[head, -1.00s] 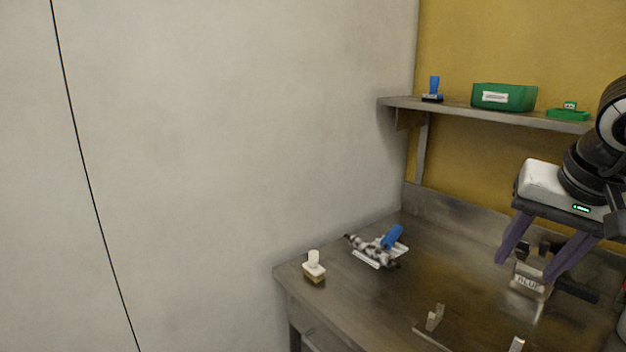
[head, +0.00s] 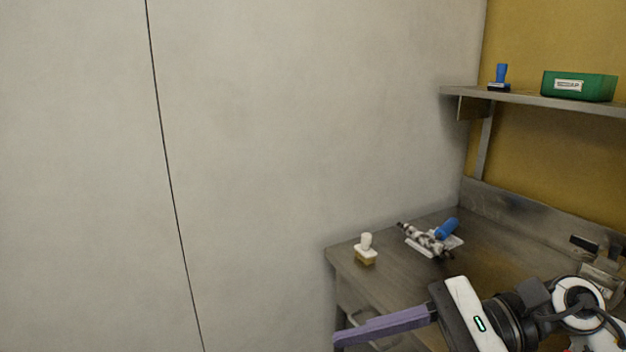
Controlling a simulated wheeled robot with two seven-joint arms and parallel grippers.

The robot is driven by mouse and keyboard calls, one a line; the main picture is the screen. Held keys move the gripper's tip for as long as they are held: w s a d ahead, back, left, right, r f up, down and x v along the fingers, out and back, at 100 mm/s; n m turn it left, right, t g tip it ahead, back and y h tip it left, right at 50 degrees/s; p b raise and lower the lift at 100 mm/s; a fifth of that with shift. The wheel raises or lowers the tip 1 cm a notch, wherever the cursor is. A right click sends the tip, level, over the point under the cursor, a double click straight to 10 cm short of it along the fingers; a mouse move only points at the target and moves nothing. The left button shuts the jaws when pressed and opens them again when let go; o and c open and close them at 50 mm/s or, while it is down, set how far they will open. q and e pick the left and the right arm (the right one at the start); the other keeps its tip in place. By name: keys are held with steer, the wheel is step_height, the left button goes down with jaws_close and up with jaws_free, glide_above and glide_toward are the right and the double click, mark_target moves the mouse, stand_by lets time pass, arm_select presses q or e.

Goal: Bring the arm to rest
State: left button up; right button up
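My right gripper (head: 340,341) comes in from the right at the bottom of the head view. It is over the front edge of the steel worktop (head: 480,270) and points left. Its purple fingers line up from this angle, so the gap between them is hidden. I see nothing held at the fingertips. My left gripper is not in view.
A white-handled brush (head: 366,250) stands at the worktop's left corner. A metal holder (head: 602,275) is at right. The shelf (head: 540,99) carries a blue stamp (head: 500,77) and green box (head: 579,86).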

steer(key=w+f+m+t+y+b, duration=0.2)
steer(key=w+m+t+y, duration=0.3)
steer(key=m+t, duration=1.05)
steer(key=w+d+f+m+t+h+b, duration=0.1)
steer(key=w+d+f+m+h, duration=0.15)
steer(key=f+m+h, duration=0.6)
steer(key=w+d+f+m+t+h+b, duration=0.1)
steer(key=d+f+m+h, duration=0.25)
steer(key=f+m, duration=0.95)
steer(key=s+d+f+m+g+h+b, duration=0.1)
steer(key=s+f+m+g, duration=0.3)
steer(key=s+f+m, duration=0.4)
steer(key=s+d+f+m+g+h, duration=0.2)
steer(key=s+f+m+g+h, duration=0.2)
steer(key=s+f+m, duration=0.5)
step_height(320, 180, down, 4)
steer(key=shift+f+m+b, duration=0.25)
steer(key=shift+m+b, duration=0.05)
steer(key=shift+b, duration=0.05)
steer(key=shift+s, duration=0.1)
